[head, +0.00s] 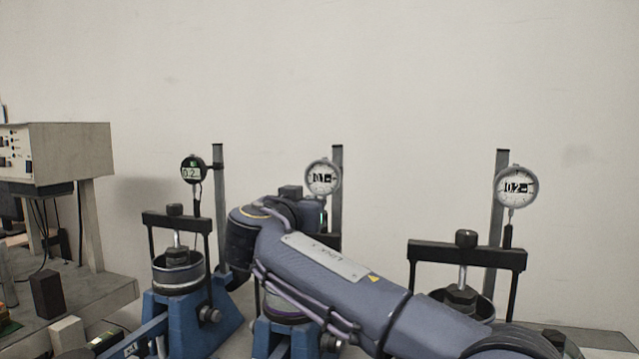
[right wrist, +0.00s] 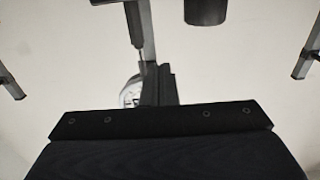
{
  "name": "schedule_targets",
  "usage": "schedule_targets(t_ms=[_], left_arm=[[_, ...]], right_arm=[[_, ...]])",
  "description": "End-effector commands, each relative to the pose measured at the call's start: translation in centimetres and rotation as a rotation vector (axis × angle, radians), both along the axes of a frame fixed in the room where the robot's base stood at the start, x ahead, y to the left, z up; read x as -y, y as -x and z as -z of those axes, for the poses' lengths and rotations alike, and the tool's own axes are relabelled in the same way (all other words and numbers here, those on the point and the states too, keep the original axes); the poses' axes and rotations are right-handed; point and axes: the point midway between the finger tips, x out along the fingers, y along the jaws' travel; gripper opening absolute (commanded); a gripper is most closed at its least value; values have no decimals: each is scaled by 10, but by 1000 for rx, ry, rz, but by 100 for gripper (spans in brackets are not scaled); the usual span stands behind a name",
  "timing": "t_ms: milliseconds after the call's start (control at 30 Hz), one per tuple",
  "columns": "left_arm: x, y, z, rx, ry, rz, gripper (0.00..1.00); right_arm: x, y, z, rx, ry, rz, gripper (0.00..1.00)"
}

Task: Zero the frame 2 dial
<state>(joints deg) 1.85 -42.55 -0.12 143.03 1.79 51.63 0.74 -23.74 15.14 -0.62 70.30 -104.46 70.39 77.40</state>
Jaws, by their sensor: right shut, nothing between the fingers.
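The middle frame's dial (head: 322,177), a round white-faced gauge with a grey rim, is on a grey post behind my right arm. Its small dark readout is hard to read, perhaps 0.1. No frame number is legible, so I cannot confirm that this is frame 2. My right arm crosses the middle frame (head: 268,340) and hides much of it. In the right wrist view my right gripper (right wrist: 162,75) is shut and empty, and a pale round dial (right wrist: 130,92) shows partly behind it. I cannot tell whether they touch. My left gripper is not in view.
A right frame (head: 465,258) carries a white dial (head: 516,187) reading about 0.2. A bench (head: 95,290) with a control box (head: 70,152) stands at far left. Bare wall lies behind.

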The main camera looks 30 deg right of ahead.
Motion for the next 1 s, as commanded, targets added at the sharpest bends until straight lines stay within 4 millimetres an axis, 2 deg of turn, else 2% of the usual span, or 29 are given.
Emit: schedule_targets(t_ms=[167,600,1000], left_arm=[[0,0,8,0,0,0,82],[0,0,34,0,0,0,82],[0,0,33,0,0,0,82]], right_arm=[[-7,4,4,-1,0,-3,0],[-44,35,4,-2,-1,-3,0],[-46,38,1,-11,6,0,0]])
